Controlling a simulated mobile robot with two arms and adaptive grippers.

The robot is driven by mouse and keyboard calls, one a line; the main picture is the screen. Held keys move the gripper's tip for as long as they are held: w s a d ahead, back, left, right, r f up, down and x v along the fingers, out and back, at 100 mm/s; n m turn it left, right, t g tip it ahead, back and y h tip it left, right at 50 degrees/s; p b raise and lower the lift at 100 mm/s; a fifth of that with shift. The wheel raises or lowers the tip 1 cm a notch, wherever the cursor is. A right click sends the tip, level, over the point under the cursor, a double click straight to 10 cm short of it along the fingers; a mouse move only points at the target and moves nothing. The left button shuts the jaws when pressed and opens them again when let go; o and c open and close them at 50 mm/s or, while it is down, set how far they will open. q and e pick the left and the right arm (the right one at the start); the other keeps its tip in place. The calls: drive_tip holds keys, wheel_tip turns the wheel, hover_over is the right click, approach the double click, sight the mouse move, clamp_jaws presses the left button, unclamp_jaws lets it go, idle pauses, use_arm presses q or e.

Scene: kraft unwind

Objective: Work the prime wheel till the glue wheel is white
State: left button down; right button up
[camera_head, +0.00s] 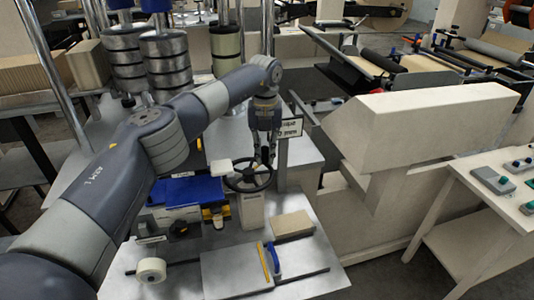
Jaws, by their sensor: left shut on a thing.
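A black handwheel (249,182) with spokes stands on a pale post in the middle, most likely the prime wheel. My left gripper (265,159) reaches down from above and is shut on the handwheel near the back right of its rim; the fingers hide the exact grip. A small cream-white roller (151,270) lies at the front left of the grey metal bench; I cannot tell whether it is the glue wheel. A white block-like part (221,167) sits just left of the handwheel. My right gripper is out of view.
A blue-topped unit (185,190) stands left of the handwheel. A brown block (292,225), a blue-handled tool (273,258) and a yellow strip (264,262) lie at the bench front. A large beige machine (420,120) stands right. A small sign (291,128) is behind the gripper.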

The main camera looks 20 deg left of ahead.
use_arm(q)
drive_tip(key=shift+w+a+r+n, duration=0.15)
drive_tip(key=shift+a+n, duration=0.25)
drive_tip(key=shift+n, duration=0.4)
drive_tip(key=shift+w+a+n, duration=0.1)
drive_tip(key=shift+a+n, duration=0.1)
drive_tip(key=shift+n, duration=0.1)
drive_tip(key=shift+a+n, duration=0.2)
drive_tip(key=shift+n, duration=0.2)
drive_tip(key=shift+a+n, duration=0.25)
drive_tip(key=shift+n, duration=0.25)
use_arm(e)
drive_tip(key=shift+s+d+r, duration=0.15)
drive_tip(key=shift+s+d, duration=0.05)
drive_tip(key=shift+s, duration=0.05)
use_arm(q)
drive_tip(key=shift+w, duration=0.1)
drive_tip(key=c, duration=1.5)
unclamp_jaws()
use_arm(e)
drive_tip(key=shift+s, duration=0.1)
